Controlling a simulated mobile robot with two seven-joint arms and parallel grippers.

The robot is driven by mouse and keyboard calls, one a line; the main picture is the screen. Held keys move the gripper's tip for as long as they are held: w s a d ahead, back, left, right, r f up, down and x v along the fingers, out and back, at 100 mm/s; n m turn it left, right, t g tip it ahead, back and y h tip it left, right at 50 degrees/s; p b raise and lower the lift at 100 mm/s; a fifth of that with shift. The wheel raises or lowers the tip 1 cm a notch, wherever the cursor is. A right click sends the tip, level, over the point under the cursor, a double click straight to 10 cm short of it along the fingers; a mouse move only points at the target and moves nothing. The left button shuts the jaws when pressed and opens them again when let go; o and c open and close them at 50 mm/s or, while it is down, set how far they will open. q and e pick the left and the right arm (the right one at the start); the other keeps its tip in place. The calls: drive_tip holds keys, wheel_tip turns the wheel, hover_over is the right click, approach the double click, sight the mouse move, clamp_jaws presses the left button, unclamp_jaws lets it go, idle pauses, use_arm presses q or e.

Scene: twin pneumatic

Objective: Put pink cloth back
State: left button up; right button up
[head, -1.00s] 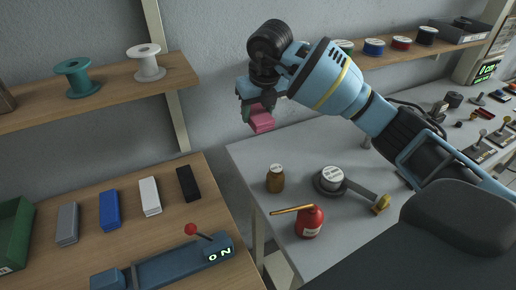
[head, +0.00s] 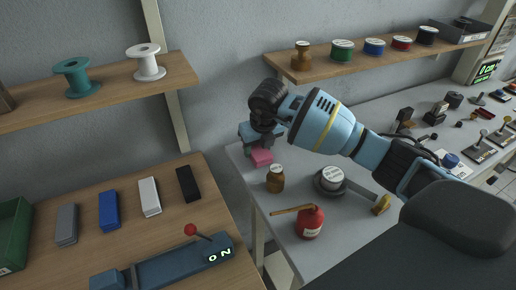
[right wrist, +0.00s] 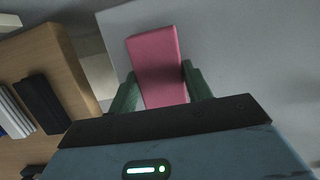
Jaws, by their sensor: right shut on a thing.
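The pink cloth (head: 262,158) is a small folded pink block at the back left corner of the grey table (head: 310,262). My right gripper (head: 258,150) points down over that corner and is shut on the cloth. In the right wrist view the cloth (right wrist: 158,68) sits between the two green fingers (right wrist: 158,92), with the grey tabletop beyond it. I cannot tell whether the cloth touches the table. My left gripper does not show.
A brown jar (head: 275,180) stands just in front of the cloth. A red oil can (head: 310,222) and a round tin (head: 332,178) are nearby. A wooden bench (head: 150,238) with coloured blocks is at left, across a gap. A shelf (head: 330,68) with spools hangs behind.

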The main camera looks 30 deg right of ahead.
drive_tip(key=shift+f, duration=0.4)
drive_tip(key=shift+f, duration=0.1)
drive_tip(key=o, duration=0.9)
drive_tip(key=shift+o, duration=0.2)
drive_tip(key=v, duration=1.2)
drive_tip(key=shift+p, duration=0.4)
